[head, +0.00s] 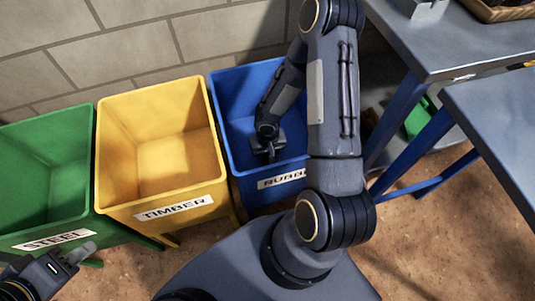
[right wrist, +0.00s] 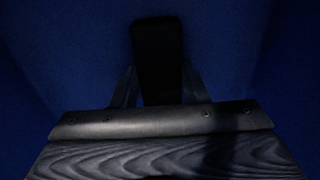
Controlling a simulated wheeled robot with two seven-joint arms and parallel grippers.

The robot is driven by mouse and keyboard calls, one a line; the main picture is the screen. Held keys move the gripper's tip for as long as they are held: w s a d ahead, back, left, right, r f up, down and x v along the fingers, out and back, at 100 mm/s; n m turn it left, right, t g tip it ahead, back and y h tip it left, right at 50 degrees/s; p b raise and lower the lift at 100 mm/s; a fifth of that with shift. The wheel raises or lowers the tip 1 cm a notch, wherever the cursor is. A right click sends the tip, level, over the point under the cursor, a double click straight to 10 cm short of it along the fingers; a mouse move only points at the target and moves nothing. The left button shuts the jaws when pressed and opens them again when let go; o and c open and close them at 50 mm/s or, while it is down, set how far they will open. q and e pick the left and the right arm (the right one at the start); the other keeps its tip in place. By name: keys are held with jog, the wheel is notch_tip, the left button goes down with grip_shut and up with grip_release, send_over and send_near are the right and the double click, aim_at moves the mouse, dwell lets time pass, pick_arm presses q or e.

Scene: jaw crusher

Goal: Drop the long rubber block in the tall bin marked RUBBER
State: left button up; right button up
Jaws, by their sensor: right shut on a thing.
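The blue bin (head: 222,130) carries a white label, partly covered by my right arm, that reads RUBB. My right gripper (head: 268,155) is down inside this bin's opening. In the right wrist view the right gripper (right wrist: 157,90) is shut on the long rubber block (right wrist: 157,50), a dark upright shape between its two fingers, with dark blue bin walls around it. I cannot make out the block in the head view. My left gripper (head: 85,250) is at the lower left, in front of the green bin; its jaw state is unclear.
A yellow bin marked TIMBER (head: 195,175) and a green bin marked STEEL (head: 75,185) stand left of the blue bin, against a block wall (head: 130,40). Metal tables (head: 460,45) with blue legs stand at the right. The brown floor (head: 440,245) is clear at lower right.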

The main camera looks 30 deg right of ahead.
jog(key=shift+f, duration=0.2)
jog(key=o, duration=1.1)
jog(key=shift+c, duration=0.2)
jog(key=shift+r, duration=0.15)
jog(key=shift+r+p, duration=0.3)
jog(key=shift+p, duration=0.05)
jog(key=s+d+r+t+p, duration=0.1)
jog(key=s+r+p, duration=0.1)
jog(key=r, duration=1.1)
jog(key=s+r+t+p, duration=0.1)
jog(key=r+p, duration=0.2)
jog(key=r, duration=1.1)
jog(key=s+a+r+n+t+y, duration=0.2)
jog(key=s+a+r+t+y, duration=0.1)
jog(key=s+a+r, duration=0.4)
jog(key=s+r, duration=0.3)
jog(key=r, duration=0.1)
jog(key=shift+s+a+r+t+y, duration=0.15)
jog(key=shift+s+a+t+y, duration=0.15)
jog(key=shift+a+y, duration=0.1)
